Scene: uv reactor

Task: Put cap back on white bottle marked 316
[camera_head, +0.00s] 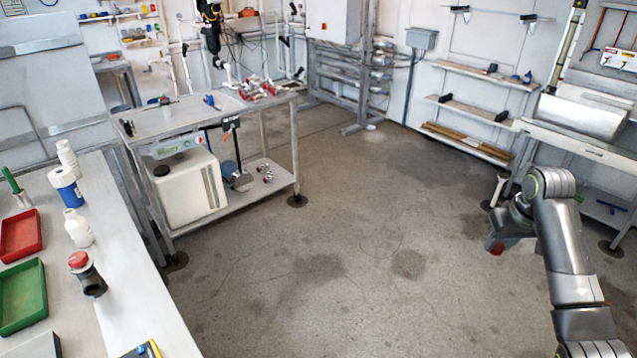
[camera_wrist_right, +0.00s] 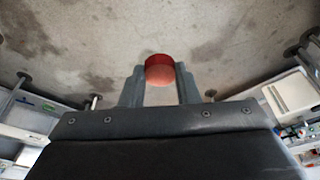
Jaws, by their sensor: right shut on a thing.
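My right gripper (camera_head: 499,243) hangs over open floor at the right of the head view, far from the left-hand table. It is shut on a red cap (camera_wrist_right: 159,70), held between both fingertips in the right wrist view. The cap also shows as a small red patch below the gripper in the head view (camera_head: 497,250). A white bottle (camera_head: 79,229) with a narrow neck stands upright on the left-hand table. Its marking is too small to read. My left gripper is not in view.
A cart (camera_head: 225,112) stands behind. The middle floor (camera_head: 350,230) is clear.

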